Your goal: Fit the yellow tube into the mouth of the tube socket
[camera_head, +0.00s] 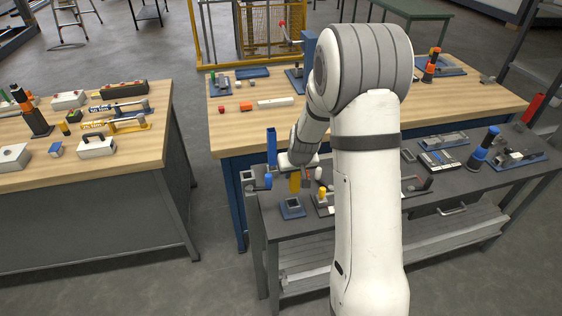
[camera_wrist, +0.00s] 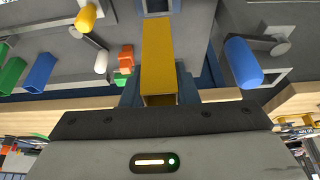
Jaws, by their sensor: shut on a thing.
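The yellow tube (camera_head: 295,183) is a square-section tube, held roughly upright by my gripper (camera_head: 298,166) above the front left of the dark bench. In the wrist view, my gripper (camera_wrist: 158,92) is shut on the tube (camera_wrist: 158,52), with a dark finger on each side. The tube socket (camera_head: 292,207) looks like a grey block with a square mouth on a blue base, just below the tube. In the wrist view, part of the socket (camera_wrist: 157,5) shows at the top edge beyond the tube's far end. I cannot tell whether the tube touches it.
A blue cylinder (camera_wrist: 243,62) stands to the right of the tube in the wrist view; a yellow peg (camera_wrist: 86,18) and a white knob (camera_wrist: 101,62) are to its left. Other fixtures (camera_head: 440,158) crowd the dark bench. A wooden table (camera_head: 330,98) stands behind.

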